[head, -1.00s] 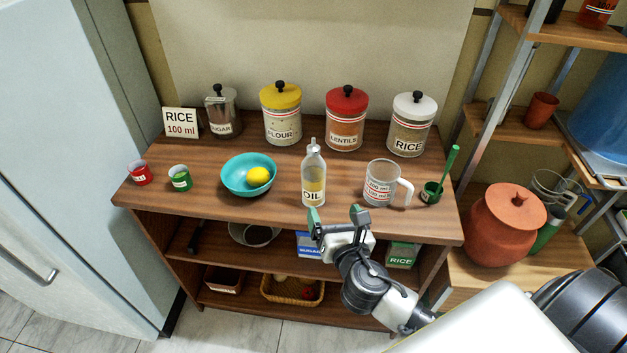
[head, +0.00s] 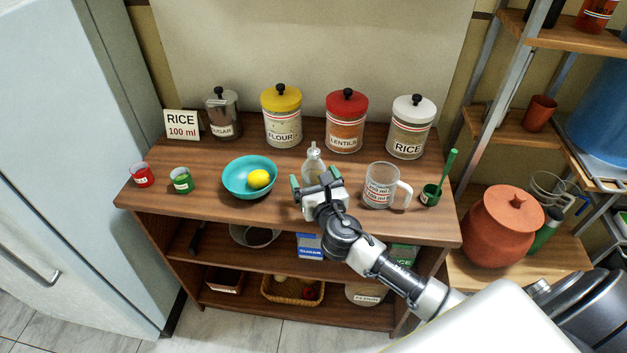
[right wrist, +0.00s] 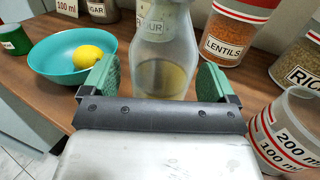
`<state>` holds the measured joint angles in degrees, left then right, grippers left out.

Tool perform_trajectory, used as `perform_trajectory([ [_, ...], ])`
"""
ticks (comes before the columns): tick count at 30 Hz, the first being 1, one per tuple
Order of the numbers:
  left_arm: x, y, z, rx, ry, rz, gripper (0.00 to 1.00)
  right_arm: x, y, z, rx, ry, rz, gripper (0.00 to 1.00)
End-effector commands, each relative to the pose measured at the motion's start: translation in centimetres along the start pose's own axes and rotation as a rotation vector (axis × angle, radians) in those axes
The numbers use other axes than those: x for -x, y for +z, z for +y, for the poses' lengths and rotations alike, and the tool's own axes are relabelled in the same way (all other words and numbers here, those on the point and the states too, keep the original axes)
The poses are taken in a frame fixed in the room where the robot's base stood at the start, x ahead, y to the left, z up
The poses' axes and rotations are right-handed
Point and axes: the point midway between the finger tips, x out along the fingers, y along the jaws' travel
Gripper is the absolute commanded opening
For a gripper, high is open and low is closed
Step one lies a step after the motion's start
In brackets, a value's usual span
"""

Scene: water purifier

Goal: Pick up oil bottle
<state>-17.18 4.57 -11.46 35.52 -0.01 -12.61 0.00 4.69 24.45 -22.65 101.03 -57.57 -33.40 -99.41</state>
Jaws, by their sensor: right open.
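The oil bottle (head: 313,162) is clear glass with yellowish oil low inside and stands upright on the counter. In the head view its lower part is hidden behind my right gripper (head: 314,182). In the right wrist view the bottle (right wrist: 163,50) stands between the two green finger pads of my right gripper (right wrist: 160,84), with a gap on each side. The right gripper is open and its fingers do not press on the bottle. My left gripper is not in view.
A turquoise bowl (head: 238,186) with a lemon (head: 259,179) is left of the bottle. A measuring cup (head: 379,187) stands close on the right. Behind are the flour jar (head: 282,118), lentils jar (head: 346,123) and rice jar (head: 409,130).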

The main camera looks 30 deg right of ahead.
Motion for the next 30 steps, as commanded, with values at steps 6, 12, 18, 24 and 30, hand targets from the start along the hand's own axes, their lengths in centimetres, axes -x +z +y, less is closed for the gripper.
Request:
perform_trajectory([
  [6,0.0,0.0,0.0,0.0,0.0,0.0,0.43,-0.34,-0.03,0.0,-0.001,0.0,0.001,0.88],
  [12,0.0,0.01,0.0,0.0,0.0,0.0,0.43,-0.32,-0.03,-0.01,-0.001,0.0,0.001,0.65],
  [18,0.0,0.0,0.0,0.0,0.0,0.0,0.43,-0.31,-0.04,-0.02,-0.001,0.0,0.001,0.35],
  [24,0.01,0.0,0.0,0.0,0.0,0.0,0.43,-0.33,0.07,-0.02,-0.001,0.0,-0.001,0.24],
  [30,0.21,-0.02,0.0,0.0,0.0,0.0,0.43,-0.34,0.55,-0.03,-0.001,0.0,-0.002,0.24],
])
